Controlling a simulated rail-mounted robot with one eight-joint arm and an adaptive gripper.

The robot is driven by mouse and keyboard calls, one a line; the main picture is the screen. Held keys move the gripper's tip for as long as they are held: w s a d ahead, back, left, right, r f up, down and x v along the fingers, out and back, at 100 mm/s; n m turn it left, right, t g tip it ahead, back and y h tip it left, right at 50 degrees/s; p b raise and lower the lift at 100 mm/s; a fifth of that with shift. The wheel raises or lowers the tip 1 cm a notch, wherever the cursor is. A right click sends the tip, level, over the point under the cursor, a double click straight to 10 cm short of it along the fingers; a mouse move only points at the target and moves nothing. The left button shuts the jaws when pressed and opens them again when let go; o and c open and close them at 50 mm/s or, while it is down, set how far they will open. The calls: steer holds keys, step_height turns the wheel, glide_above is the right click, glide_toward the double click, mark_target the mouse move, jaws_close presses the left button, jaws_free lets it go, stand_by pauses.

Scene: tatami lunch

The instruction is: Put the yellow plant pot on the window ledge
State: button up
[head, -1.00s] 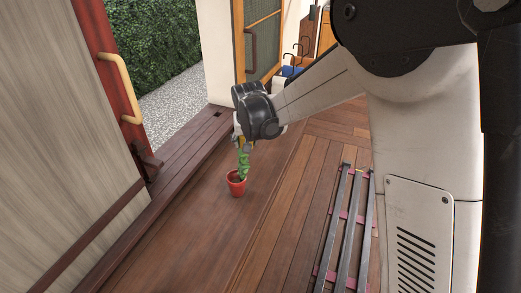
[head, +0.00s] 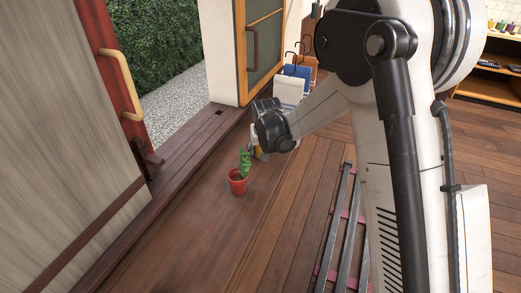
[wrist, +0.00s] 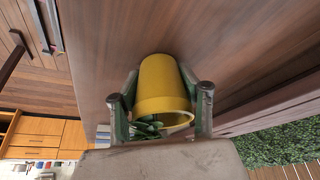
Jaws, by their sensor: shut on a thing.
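The yellow plant pot (wrist: 160,85) is between the two fingers of my gripper (wrist: 160,103) in the wrist view, with green leaves (wrist: 150,124) at its rim. My gripper is shut on it. In the head view my gripper (head: 257,153) is just right of and behind a red pot, and only a sliver of yellow shows below the wrist. A broad brown wooden board (head: 190,215) runs along the opening and may be the window ledge; I cannot tell. Whether the yellow pot touches any surface is hidden.
The red pot (head: 237,187) with a green plant stands on the board close to my gripper. A dark metal rack (head: 345,225) lies at the right. A sliding panel (head: 60,130) closes the left side. The board's front part is clear.

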steer(key=shift+f, duration=0.2)
steer(key=o, duration=1.3)
steer(key=shift+c, duration=0.2)
steer(key=shift+r, duration=0.2)
